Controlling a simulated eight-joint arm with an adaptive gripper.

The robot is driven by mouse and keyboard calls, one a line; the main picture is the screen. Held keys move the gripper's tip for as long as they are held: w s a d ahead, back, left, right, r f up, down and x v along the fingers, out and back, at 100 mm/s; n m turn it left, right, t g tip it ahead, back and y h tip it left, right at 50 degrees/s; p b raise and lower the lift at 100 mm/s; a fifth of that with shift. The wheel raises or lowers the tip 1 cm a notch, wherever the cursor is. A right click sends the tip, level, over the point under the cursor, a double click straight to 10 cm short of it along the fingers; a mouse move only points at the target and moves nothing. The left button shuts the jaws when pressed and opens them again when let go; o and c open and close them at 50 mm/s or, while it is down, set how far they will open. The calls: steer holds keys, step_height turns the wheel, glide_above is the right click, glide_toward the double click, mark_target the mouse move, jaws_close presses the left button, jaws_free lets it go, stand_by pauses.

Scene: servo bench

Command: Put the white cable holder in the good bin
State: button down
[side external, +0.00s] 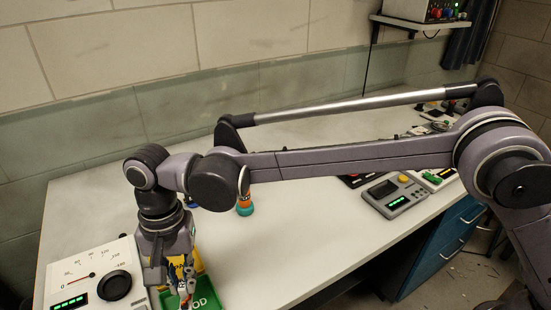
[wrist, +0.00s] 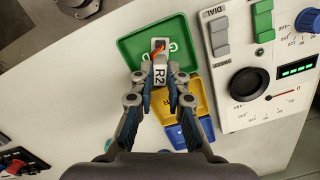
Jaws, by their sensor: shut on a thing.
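My gripper (wrist: 160,82) is shut on the white cable holder (wrist: 159,72), a small white piece marked R2 with an orange part and a dark part at its far end. In the wrist view it is over the green good bin (wrist: 128,50), whose lettering it partly covers. In the side external view my gripper (side external: 186,288) is at the green bin (side external: 207,303) near the bottom edge. I cannot tell how high the holder is above the bin floor.
A yellow bin (wrist: 194,88) and a blue bin (wrist: 207,127) adjoin the green one. A white dial panel (wrist: 275,112) with switches stands close to the right in the wrist view. A grey device (side external: 394,195) sits farther along the bench. The bench middle (side external: 290,240) is clear.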

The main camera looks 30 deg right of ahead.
mark_target(183, 281)
steer(key=shift+f, duration=1.9)
steer(key=shift+f, duration=0.1)
steer(key=c, duration=1.3)
jaws_free()
steer(key=shift+c, duration=0.2)
